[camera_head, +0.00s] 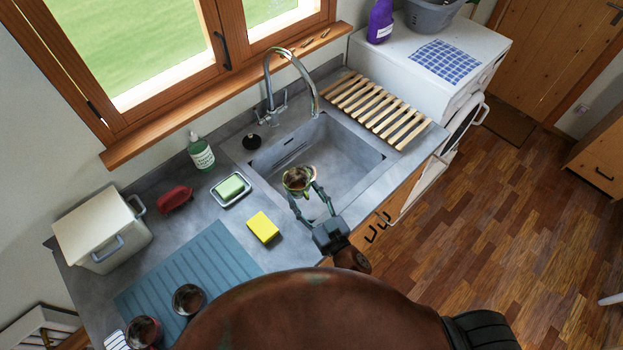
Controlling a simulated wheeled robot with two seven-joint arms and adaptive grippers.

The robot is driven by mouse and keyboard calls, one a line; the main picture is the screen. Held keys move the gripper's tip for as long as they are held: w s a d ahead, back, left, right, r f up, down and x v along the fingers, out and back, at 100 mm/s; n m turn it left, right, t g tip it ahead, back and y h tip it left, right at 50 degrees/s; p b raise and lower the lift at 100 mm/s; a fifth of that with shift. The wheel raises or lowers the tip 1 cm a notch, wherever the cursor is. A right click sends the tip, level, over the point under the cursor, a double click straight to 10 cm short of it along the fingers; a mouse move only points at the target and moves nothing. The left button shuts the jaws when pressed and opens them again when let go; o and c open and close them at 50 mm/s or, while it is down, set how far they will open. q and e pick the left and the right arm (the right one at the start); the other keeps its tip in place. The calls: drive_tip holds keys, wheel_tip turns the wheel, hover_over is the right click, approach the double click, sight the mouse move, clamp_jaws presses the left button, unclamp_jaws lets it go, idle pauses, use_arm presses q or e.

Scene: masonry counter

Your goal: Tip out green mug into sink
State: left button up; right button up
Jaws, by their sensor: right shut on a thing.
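The green mug (297,180) is held over the near-left part of the sink, and brown contents show inside its rim. My right gripper (304,192) is shut on it, with its fingers around the mug's near side. The mug looks roughly upright or slightly tilted; I cannot tell exactly. The grey sink basin (345,160) is set in the counter below and beyond the mug, and its visible floor looks empty. My left gripper is not in view.
A chrome faucet (270,80) arches behind the sink. A wooden slatted rack (380,108) lies to its right. A yellow sponge (263,227), a soap dish (231,189) and a soap bottle (200,150) stand left.

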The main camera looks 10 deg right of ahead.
drive_tip(key=a, duration=0.1)
drive_tip(key=w+a+n+y, duration=0.1)
drive_tip(key=a, duration=0.1)
drive_tip(key=w+a+f+g+y, duration=0.1)
drive_tip(key=a, duration=0.1)
drive_tip(key=shift+a+n+p, duration=0.15)
drive_tip(key=shift+n+p, duration=0.15)
drive_tip(key=shift+d+f, duration=0.1)
drive_tip(key=shift+d, duration=0.1)
drive_tip(key=shift+w+d+f+m+b, duration=0.25)
drive_tip(key=shift+d+m+b, duration=0.1)
drive_tip(key=shift+m, duration=0.3)
drive_tip(key=shift+w+d+f+m+b, duration=0.1)
drive_tip(key=shift+d+f+m+b, duration=0.25)
drive_tip(key=shift+m, duration=0.35)
drive_tip(key=shift+w+d+f+m+b, duration=0.1)
drive_tip(key=shift+w+d+m+b, duration=0.1)
drive_tip(key=shift+d+m, duration=0.35)
drive_tip(key=shift+w+d+f+m+b, duration=0.35)
drive_tip(key=shift+d+m+b, duration=0.15)
drive_tip(key=shift+m, duration=0.3)
drive_tip(key=shift+w+d+f+m+b, duration=0.3)
drive_tip(key=shift+d+m+b, duration=0.15)
drive_tip(key=shift+m, duration=0.35)
drive_tip(key=shift+d, duration=0.15)
